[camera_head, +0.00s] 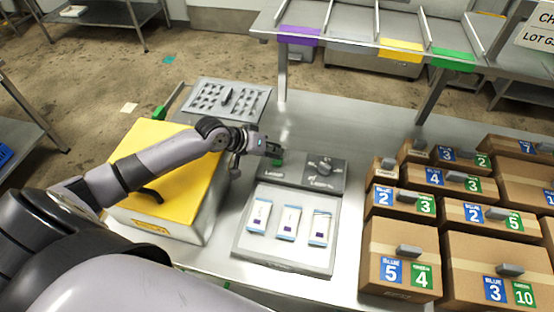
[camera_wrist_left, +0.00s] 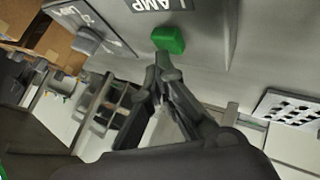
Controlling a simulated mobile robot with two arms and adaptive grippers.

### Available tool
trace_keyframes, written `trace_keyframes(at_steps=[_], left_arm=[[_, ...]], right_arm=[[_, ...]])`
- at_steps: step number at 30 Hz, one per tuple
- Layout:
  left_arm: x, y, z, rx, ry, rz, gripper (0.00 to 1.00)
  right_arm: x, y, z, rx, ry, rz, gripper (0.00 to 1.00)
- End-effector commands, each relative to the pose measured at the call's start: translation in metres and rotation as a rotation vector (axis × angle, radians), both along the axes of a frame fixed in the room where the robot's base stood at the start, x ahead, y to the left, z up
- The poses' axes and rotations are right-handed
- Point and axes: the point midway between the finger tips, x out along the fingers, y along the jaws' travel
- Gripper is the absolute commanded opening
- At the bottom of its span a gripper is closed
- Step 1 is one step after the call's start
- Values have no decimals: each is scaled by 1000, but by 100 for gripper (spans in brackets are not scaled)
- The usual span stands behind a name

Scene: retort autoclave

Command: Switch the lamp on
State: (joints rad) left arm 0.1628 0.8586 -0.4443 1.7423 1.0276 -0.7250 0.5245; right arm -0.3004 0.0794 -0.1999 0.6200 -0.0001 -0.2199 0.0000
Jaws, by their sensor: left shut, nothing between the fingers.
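A green button (camera_wrist_left: 169,40) sits on a grey panel under a label (camera_wrist_left: 160,5) that reads "LAMP" in the left wrist view. In the head view the green button (camera_head: 277,161) shows small at the left end of the dark grey control panel (camera_head: 300,172). My left gripper (camera_head: 275,151) is shut and empty, with its fingertips close by the green button. In the left wrist view the closed fingertips (camera_wrist_left: 163,60) are just below the button; I cannot tell if they touch it. Whether the lamp is lit cannot be told. My right gripper is not in view.
A grey knob (camera_head: 322,166) is on the panel's right part. A tray (camera_head: 285,258) with several white packs lies in front. A yellow-lidded box (camera_head: 166,206) stands left, a perforated tray (camera_head: 250,107) behind it, and several cardboard boxes (camera_head: 400,238) right. The bench behind the panel is clear.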

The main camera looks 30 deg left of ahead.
Motion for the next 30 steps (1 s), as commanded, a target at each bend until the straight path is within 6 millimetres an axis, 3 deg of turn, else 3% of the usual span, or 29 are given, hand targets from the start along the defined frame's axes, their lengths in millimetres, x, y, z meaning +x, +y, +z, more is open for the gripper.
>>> trace_keyframes(at_steps=[21, 30], left_arm=[[0, 0, -7, -1, 1, 0, 0], [-1, -1, 6, -1, 1, 0, 0]], right_arm=[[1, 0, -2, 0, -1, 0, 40], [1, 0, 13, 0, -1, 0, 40]])
